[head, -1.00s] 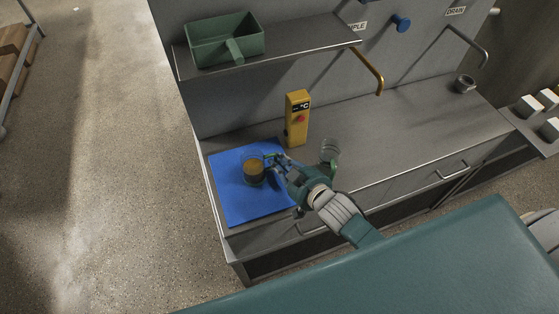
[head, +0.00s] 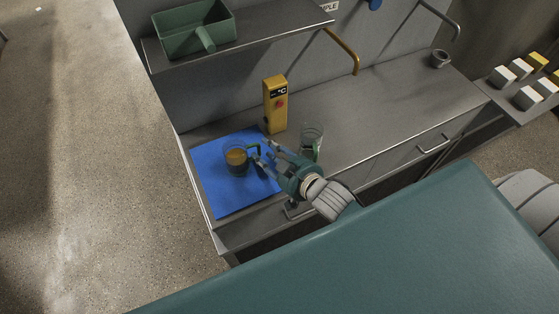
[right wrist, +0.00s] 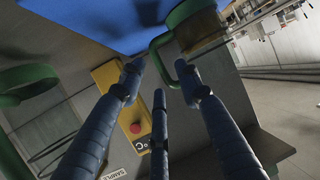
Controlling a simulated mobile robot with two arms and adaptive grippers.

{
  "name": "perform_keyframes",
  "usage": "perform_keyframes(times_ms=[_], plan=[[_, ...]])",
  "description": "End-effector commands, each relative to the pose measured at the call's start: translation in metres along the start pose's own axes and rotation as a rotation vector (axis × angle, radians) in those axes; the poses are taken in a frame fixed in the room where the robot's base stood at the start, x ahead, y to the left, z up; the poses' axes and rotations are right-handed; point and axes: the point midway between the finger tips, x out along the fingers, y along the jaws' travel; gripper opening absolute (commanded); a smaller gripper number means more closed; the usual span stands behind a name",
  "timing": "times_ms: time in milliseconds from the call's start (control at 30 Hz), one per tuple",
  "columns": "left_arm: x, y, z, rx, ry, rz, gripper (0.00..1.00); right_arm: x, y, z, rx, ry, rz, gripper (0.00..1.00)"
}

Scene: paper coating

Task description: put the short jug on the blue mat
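The short jug (head: 236,158) is clear with a green handle and brown-orange contents. It stands upright on the blue mat (head: 215,190). My right gripper (head: 263,152) is just right of its handle, with fingers apart. In the right wrist view, the spread fingers (right wrist: 158,76) are around and close to the green handle (right wrist: 158,60); I cannot tell if any finger touches it. The jug's body (right wrist: 200,28) and mat (right wrist: 105,25) show at the top there. My left gripper is not in view.
A taller clear jug with a green handle (head: 311,138) stands right behind my right gripper. A yellow box with a red button (head: 275,105) stands at the mat's back right. A shelf with a green bin (head: 180,40) hangs above. The counter to the right is mostly clear.

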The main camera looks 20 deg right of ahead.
Motion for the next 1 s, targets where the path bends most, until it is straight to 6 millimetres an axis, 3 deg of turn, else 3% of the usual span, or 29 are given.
perform_keyframes(times_ms=[200, 400, 600, 1000], plan=[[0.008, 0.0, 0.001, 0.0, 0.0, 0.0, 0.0, -0.05, 0.0, 0.003, 0.0, -0.002, 0.0, 0.34], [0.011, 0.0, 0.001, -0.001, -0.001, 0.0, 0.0, -0.079, 0.001, 0.002, 0.0, -0.001, 0.001, 0.34], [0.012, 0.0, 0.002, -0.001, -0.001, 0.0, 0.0, -0.09, 0.0, 0.0, -0.001, 0.001, 0.0, 0.34], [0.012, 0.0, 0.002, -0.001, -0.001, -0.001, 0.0, -0.09, 0.001, 0.0, -0.001, 0.001, 0.001, 0.34]])
